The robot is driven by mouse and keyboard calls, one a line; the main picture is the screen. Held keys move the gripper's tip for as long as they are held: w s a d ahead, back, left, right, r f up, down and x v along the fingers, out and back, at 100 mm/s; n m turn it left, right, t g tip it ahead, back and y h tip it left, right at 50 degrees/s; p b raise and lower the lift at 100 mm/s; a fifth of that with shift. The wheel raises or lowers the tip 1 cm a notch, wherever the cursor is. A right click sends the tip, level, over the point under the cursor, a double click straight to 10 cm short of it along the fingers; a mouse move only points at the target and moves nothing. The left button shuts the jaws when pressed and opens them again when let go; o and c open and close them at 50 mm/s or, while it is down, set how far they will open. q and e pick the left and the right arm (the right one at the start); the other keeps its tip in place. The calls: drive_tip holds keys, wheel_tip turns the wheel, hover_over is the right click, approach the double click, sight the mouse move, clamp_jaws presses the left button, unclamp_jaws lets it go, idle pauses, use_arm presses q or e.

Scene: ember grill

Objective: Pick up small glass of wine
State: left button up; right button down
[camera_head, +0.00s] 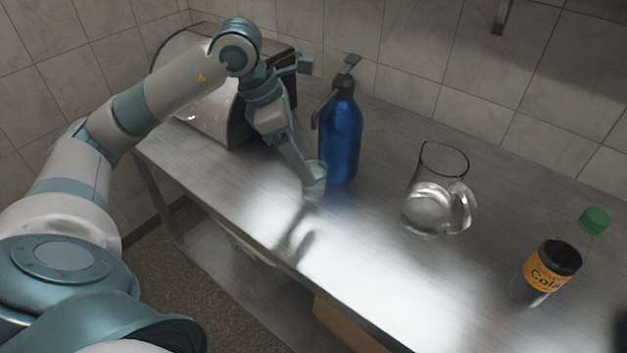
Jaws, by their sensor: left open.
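A small glass (316,184) with a pale greenish tint stands upright on the steel counter (350,240), just left of and in front of the blue siphon bottle. My left gripper (308,172) reaches down to the glass from above and behind, its fingers at the glass's left side and rim. The gripper is open. One finger overlaps the glass in the picture, so I cannot tell whether it touches it or whether the glass is between the fingers. My right gripper does not show.
The blue siphon bottle (341,138) stands close to the glass. A glass pitcher (434,205) of clear liquid and a cola bottle (552,268) with a green cap stand farther right. A rounded metal appliance (210,115) is behind my left arm. The counter's front middle is clear.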

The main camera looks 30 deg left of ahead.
use_arm(q)
drive_tip(key=shift+p+x, duration=0.45)
drive_tip(key=shift+x, duration=1.45)
drive_tip(key=shift+w, duration=0.1)
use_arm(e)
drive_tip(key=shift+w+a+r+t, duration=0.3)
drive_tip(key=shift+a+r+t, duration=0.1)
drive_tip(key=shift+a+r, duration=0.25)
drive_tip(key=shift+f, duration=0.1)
use_arm(q)
drive_tip(key=c, duration=1.3)
drive_tip(key=shift+r, duration=0.25)
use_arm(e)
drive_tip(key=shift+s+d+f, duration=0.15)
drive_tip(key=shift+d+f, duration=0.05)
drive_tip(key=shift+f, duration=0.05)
